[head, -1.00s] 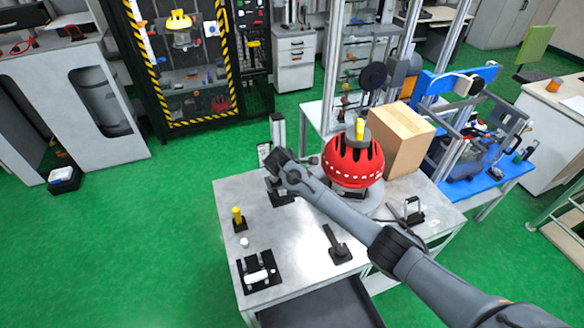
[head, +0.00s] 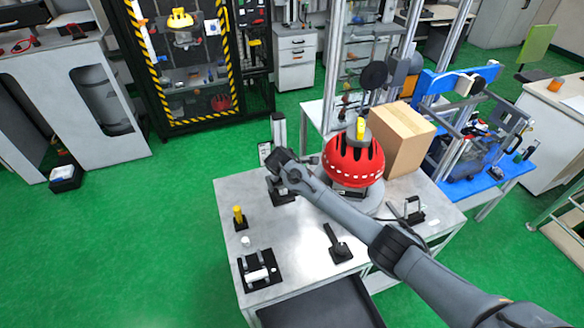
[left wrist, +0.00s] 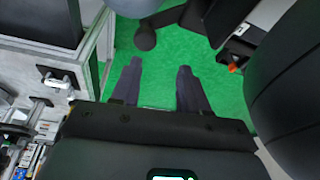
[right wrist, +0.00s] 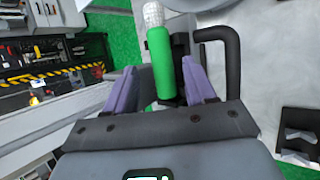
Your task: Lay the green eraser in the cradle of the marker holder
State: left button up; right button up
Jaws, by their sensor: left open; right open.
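A green cylinder with a white, speckled end, apparently the green eraser (right wrist: 162,62), stands between the fingers of my right gripper (right wrist: 158,72) in the right wrist view. The fingers are open on either side of it; whether either touches it is unclear. In the head view my right gripper (head: 279,183) is at the table's back left, and the eraser cannot be made out there. A black stand with a white cylinder (head: 257,274) sits at the table's front left; I cannot tell whether it is the marker holder. My left gripper (left wrist: 160,67) is open and empty above green floor.
A black bent handle (right wrist: 232,65) stands close right of the eraser. The table's middle has bare room.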

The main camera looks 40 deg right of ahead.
jog(key=p+v, duration=0.1)
jog(key=v, duration=0.9)
jog(key=shift+s+a+r, duration=0.15)
jog(key=shift+r, duration=0.2)
